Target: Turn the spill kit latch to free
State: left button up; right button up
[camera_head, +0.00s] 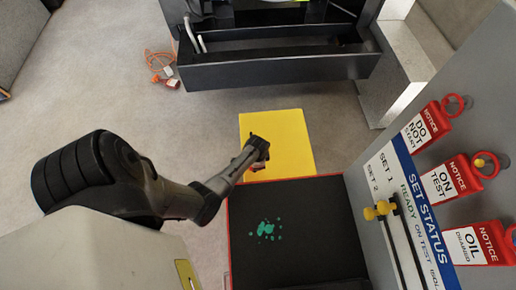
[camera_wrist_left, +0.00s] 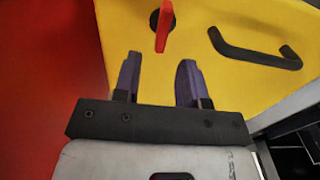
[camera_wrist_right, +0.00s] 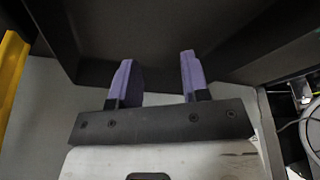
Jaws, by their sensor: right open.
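The yellow spill kit (camera_head: 285,135) shows as a square in the head view. In the left wrist view its yellow face (camera_wrist_left: 225,80) carries a red latch (camera_wrist_left: 163,25) on a dark round base, lying nearly upright in that picture. A black bar handle (camera_wrist_left: 255,52) is to the latch's right. My left gripper (camera_wrist_left: 158,65) is open and empty, its fingertips just short of the latch and apart from it. In the head view the left gripper (camera_head: 258,150) covers part of the yellow. My right gripper (camera_wrist_right: 156,62) is open and empty before a dark surface.
A red-edged black tray (camera_head: 300,240) with green splashes lies below the kit. A grey status board (camera_head: 400,195) with red tags stands at right. A dark genset frame (camera_head: 275,70) is at the back. An orange cable (camera_head: 158,62) lies on the floor.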

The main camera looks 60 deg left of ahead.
pick_arm(q)
notch_tip(320, 180, down, 5)
jog(key=shift+r+b, duration=0.15)
jog(key=shift+b, duration=0.55)
pick_arm(e)
notch_tip(320, 180, down, 2)
jog(key=shift+d, duration=0.1)
pick_arm(q)
jog(key=shift+c, duration=0.2)
grip_shut()
